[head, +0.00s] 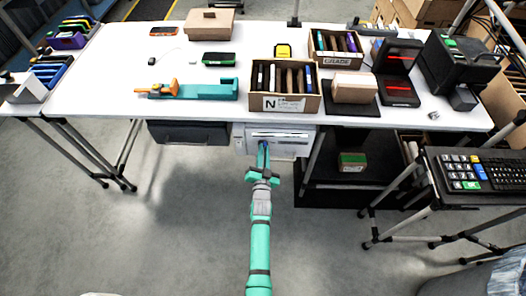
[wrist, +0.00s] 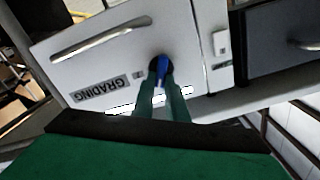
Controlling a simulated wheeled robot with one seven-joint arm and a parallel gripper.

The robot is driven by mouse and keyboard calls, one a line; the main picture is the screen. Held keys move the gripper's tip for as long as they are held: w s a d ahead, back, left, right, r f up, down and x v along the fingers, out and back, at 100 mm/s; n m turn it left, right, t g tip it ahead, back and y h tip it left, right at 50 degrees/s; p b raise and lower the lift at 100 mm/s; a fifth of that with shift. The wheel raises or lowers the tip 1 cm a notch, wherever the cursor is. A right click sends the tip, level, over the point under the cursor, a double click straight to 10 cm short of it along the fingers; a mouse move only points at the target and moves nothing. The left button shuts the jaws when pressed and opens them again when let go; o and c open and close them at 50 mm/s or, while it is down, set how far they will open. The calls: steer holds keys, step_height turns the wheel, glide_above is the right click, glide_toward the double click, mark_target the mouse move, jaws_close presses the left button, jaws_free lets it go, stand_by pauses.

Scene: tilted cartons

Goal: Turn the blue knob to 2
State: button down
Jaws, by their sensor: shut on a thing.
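The blue knob (wrist: 161,69) sits on a dark round base on the front of a white unit (wrist: 110,62). In the head view this white unit (head: 284,134) hangs under the white table. My gripper (wrist: 165,85) reaches the unit's front, and its two green fingers are shut on the knob, one on each side. It also shows in the head view (head: 264,148), where the fingers hide most of the knob. Any numbers around the knob are too small to read, so its setting cannot be told.
The unit has a metal handle (wrist: 98,43), a "GRADING" label (wrist: 102,90) and a small white switch (wrist: 220,41). A dark drawer (head: 188,132) is on the left in the head view. Cartons (head: 284,103) stand on the table. A keyboard stand (head: 470,180) is at right. The floor around my arm is clear.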

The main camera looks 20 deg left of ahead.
steer(key=m, duration=0.3)
steer(key=shift+w+d, duration=0.15)
steer(key=shift+d+f+m, duration=0.1)
steer(key=shift+f+m, duration=0.05)
steer(key=shift+m, duration=1.45)
steer(key=shift+d+f+m, duration=0.1)
steer(key=shift+f+m, duration=0.1)
steer(key=shift+m, duration=1.4)
steer(key=shift+d+f+m, duration=0.1)
steer(key=shift+f+m, duration=0.05)
steer(key=shift+m, duration=1.45)
steer(key=c, duration=1.8)
jaws_free()
steer(key=shift+o, duration=0.2)
steer(key=v, duration=1)
steer(key=shift+s, duration=0.4)
